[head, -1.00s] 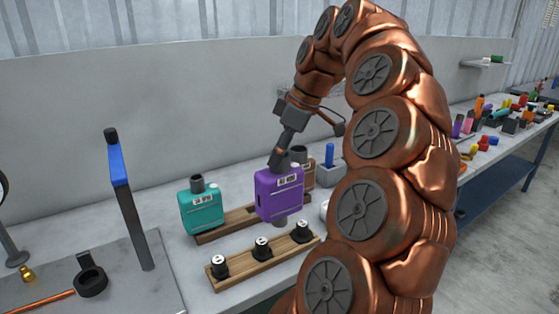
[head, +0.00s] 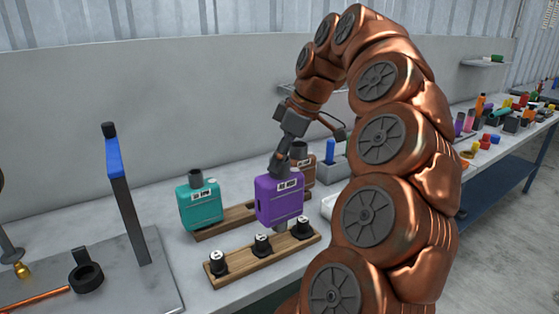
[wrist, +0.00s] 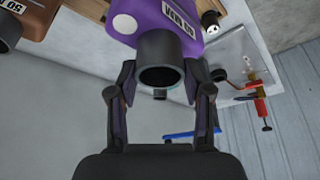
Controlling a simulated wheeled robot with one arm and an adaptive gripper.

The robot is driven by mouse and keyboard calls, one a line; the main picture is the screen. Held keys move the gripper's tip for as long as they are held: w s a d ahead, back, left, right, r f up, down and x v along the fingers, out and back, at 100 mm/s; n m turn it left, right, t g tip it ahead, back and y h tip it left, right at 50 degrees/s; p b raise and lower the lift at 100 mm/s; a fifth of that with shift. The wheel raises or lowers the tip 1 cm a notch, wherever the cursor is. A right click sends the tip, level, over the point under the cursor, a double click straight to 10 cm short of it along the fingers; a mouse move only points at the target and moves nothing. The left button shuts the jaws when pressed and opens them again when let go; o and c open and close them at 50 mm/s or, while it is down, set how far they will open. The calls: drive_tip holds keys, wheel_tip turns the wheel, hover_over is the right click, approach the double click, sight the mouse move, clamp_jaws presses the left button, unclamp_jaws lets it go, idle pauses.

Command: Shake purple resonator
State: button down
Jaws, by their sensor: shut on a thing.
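The purple resonator (head: 279,199) is a boxy canister with a white label and a dark round neck. It hangs upright from my gripper (head: 280,160), above the bench between the two wooden racks. In the wrist view the fingers of my gripper (wrist: 160,85) are shut on the sides of the neck of the purple resonator (wrist: 172,22). A teal resonator (head: 201,207) stands on the rear wooden rack (head: 238,218) to the left. A brown resonator (head: 304,170) stands at the right end of that rack, partly hidden behind the purple one.
A front wooden rack (head: 240,266) holds three black pegs with white tops. A post with a blue bar (head: 114,158) stands at left, beside a black ring clamp (head: 87,276). A grey box with a blue cylinder (head: 330,152) is behind. My arm covers the bench's right part.

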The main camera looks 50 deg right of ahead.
wheel_tip(320, 180, up, 5)
drive_tip(key=shift+f+p, duration=0.1)
drive_tip(key=shift+p, duration=1)
wheel_tip(320, 180, down, 7)
drive_tip(key=b, duration=0.5)
drive_tip(key=shift+f, duration=0.15)
